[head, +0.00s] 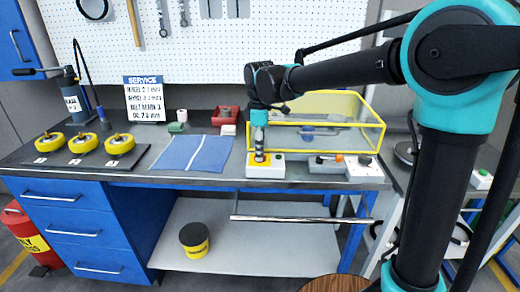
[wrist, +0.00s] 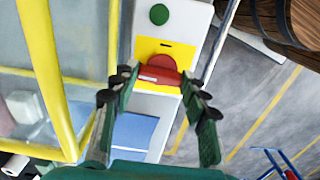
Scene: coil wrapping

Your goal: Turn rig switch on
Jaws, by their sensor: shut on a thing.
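The rig switch is a red knob (wrist: 158,73) on a yellow plate (wrist: 183,52) on top of a white box (wrist: 190,17). The box also shows in the head view (head: 265,173), at the front edge of the bench, with a green button (wrist: 159,14) beside the plate. My gripper (head: 260,156) points down onto the yellow plate. In the wrist view my gripper (wrist: 158,80) has one finger on each side of the red knob and is shut on it. The knob is mostly hidden in the head view.
A yellow-framed clear enclosure (head: 345,103) stands behind the box. Another control box (head: 360,170) is to the right. A blue mat (head: 197,153) and yellow coils (head: 83,143) lie left. A metal bar (head: 300,219) runs below the bench front.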

